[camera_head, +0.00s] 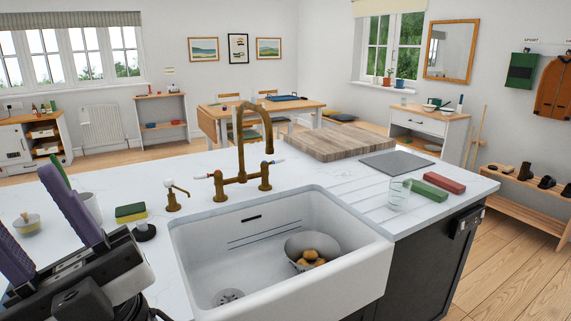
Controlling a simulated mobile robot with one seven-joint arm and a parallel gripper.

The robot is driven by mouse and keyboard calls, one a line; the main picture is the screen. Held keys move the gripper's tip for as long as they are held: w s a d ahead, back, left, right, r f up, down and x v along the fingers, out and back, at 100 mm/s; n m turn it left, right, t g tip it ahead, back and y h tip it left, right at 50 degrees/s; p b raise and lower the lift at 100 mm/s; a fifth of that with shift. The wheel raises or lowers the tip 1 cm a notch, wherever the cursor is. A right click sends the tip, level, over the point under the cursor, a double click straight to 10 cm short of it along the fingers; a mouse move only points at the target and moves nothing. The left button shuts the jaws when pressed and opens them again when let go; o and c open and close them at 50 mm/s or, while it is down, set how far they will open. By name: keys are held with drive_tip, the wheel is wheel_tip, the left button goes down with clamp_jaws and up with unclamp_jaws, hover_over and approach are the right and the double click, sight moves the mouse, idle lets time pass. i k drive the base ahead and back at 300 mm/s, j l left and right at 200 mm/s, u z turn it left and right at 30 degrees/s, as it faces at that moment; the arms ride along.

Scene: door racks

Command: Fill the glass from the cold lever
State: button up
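A clear glass (399,196) stands upright on the grooved drainer right of the sink and looks empty. A brass bridge tap (243,150) rises behind the white sink (345,265), its spout arching over. It has a left lever (202,177) and a right lever (276,162), both with pale ends. I cannot read which is cold. No water shows under the spout. My gripper (24,198), with two purple fingers, is at the lower left over the worktop. It is open, with nothing between the fingers, well away from tap and glass.
A bowl of yellow-brown items (312,250) sits in the sink. A green block (425,190) and red block (445,182) lie right of the glass. A soap pump (174,194) and sponge (131,212) are left of the tap. A wooden board (320,142) lies behind.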

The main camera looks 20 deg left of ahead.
sight(264, 165)
drive_tip(key=i+l+u, duration=0.1)
drive_tip(key=u, duration=0.35)
drive_tip(key=l+u, duration=0.2)
drive_tip(key=u, duration=0.25)
drive_tip(key=i+l+u, duration=0.25)
drive_tip(key=l, duration=0.25)
drive_tip(key=l+u, duration=0.3)
drive_tip(key=l, duration=0.15)
drive_tip(key=l+u, duration=0.2)
drive_tip(key=l, duration=1.9)
drive_tip(key=i+l, duration=0.3)
drive_tip(key=l, duration=0.2)
drive_tip(key=i, duration=0.7)
